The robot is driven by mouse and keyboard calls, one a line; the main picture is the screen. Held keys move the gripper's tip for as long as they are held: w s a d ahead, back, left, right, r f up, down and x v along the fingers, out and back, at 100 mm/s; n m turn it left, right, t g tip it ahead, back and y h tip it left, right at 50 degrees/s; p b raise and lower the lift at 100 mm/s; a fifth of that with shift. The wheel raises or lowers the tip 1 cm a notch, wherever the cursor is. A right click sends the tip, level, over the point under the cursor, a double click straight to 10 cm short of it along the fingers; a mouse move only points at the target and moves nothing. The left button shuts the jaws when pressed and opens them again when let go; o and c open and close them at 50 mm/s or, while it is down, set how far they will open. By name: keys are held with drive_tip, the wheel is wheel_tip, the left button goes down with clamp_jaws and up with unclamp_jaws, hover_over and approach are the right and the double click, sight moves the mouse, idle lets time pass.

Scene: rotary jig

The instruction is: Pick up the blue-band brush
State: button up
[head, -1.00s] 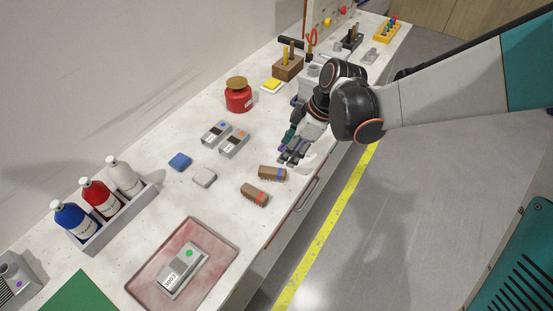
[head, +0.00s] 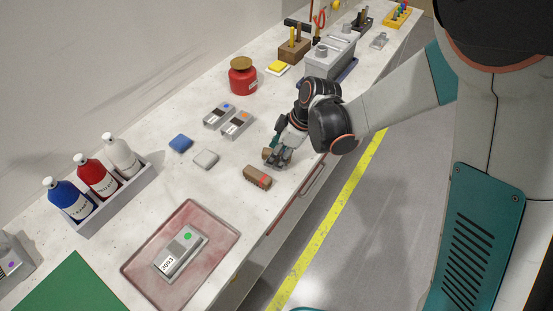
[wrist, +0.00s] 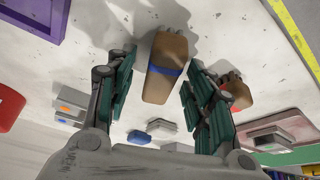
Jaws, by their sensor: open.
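The blue-band brush (wrist: 167,62), a brown block with a blue band around it, lies on the bench between the spread fingers of my gripper (wrist: 158,76) in the wrist view. In the head view my gripper (head: 279,156) hides most of this brush; only a brown end (head: 266,153) shows at its left. My gripper is open, and gaps show between its fingers and the brush. A similar red-band brush (head: 257,177) lies just in front in the head view; it also shows beside the right finger in the wrist view (wrist: 237,92).
Two grey boxes (head: 237,124), a blue block (head: 181,143) and a pale block (head: 206,159) lie left of my gripper. A red tray (head: 140,268) holds a labelled device (head: 181,254) nearer. Bottles (head: 96,177) stand in a grey rack. The bench's front edge is close on the right.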

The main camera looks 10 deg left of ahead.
drive_tip(key=shift+a+f, duration=0.15)
drive_tip(key=shift+f, duration=0.15)
drive_tip(key=shift+r, duration=0.1)
clamp_jaws()
wheel_tip(320, 180, up, 20)
drive_tip(key=p, duration=0.6)
drive_tip(key=shift+s, duration=0.15)
